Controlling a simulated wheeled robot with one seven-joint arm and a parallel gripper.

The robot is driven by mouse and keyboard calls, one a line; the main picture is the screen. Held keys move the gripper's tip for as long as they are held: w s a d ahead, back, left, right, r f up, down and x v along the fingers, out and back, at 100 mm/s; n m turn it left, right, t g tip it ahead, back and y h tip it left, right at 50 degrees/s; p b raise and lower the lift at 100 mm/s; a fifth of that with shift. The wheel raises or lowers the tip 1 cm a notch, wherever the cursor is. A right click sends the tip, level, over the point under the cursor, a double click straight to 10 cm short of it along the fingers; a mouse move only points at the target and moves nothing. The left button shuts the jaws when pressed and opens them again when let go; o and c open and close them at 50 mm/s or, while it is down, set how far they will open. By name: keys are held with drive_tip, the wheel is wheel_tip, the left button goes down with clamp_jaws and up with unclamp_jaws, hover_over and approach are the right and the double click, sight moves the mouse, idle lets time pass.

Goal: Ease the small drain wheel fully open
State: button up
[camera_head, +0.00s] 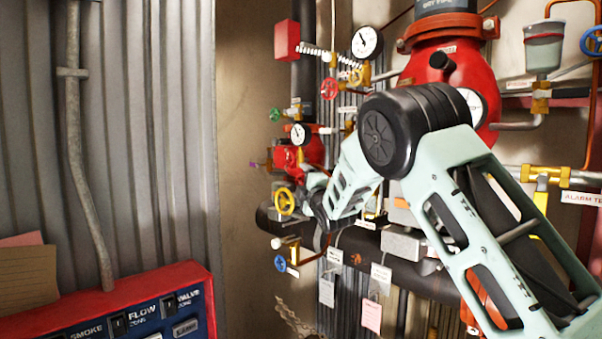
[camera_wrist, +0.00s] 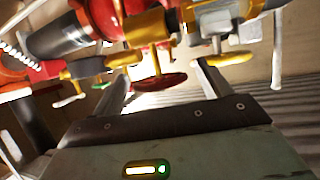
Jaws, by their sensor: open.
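Several small handwheels show, and I cannot tell by label which is the drain wheel. In the wrist view a red wheel (camera_wrist: 160,80), seen nearly edge-on on a brass stem, lies between and beyond the fingers of my gripper (camera_wrist: 163,75). The gripper is open and apart from it as far as I can see; contact is not clear. A yellow wheel (camera_wrist: 232,59) sits just right of the right finger. In the head view my gripper (camera_head: 318,203) is beside a yellow wheel (camera_head: 285,201), its fingertips mostly hidden. A blue wheel (camera_head: 280,263) sits lower left.
A red valve body (camera_head: 292,158), a green wheel (camera_head: 275,114), a red wheel (camera_head: 329,88) and gauges (camera_head: 367,42) crowd the pipework. A dark horizontal pipe (camera_head: 375,246) with hanging tags runs below. A red control panel (camera_head: 190,280) stands lower left.

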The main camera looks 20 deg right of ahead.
drive_tip(key=shift+w+r+p, duration=0.15)
drive_tip(key=shift+w+p, duration=0.15)
drive_tip(key=shift+w, duration=0.6)
drive_tip(key=c, duration=1)
